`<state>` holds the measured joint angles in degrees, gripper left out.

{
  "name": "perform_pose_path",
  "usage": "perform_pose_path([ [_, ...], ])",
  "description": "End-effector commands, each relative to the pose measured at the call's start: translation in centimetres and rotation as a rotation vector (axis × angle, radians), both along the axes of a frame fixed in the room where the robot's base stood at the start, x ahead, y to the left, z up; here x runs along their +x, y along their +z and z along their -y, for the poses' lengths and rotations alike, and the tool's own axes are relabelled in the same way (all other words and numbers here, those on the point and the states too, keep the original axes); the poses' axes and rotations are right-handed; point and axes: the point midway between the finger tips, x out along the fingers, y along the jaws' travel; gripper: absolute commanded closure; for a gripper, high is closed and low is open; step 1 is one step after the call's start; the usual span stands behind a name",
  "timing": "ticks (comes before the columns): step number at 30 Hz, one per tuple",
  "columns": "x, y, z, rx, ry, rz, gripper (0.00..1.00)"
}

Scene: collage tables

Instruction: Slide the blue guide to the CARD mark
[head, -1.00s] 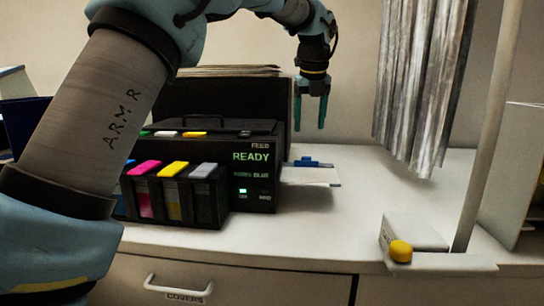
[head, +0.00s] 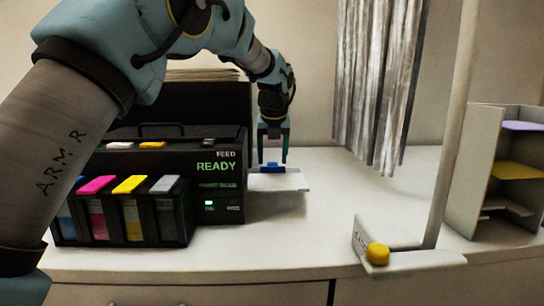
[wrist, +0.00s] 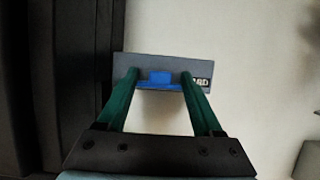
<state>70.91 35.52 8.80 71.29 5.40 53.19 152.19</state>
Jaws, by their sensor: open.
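The blue guide (head: 272,168) sits on the light feed tray (head: 293,183) at the right side of the printer. In the wrist view the guide (wrist: 160,79) lies on a grey strip (wrist: 146,62), toward its left and middle. The CARD mark (wrist: 202,81) is at the strip's right end, its first letters hidden by the right finger. My gripper (head: 273,160) is open, pointing down at the guide. In the wrist view its green fingertips (wrist: 159,76) stand on either side of the guide, with small gaps visible; I cannot tell whether either touches.
The black printer (head: 215,178) with a READY display stands directly left of the tray. Grey hanging strips (head: 378,85) are at the back right. A post (head: 452,130) and a box with a yellow button (head: 377,253) stand front right.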

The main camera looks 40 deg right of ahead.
Motion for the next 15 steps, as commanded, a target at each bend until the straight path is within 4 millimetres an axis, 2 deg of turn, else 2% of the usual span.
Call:
perform_pose_path([
  [4,0.26,-0.84,0.21,0.000,0.000,0.000,0.32],
  [12,0.30,-1.00,0.25,0.000,0.000,0.000,0.32],
  [15,0.30,-0.99,0.25,0.000,0.000,0.000,0.43],
])
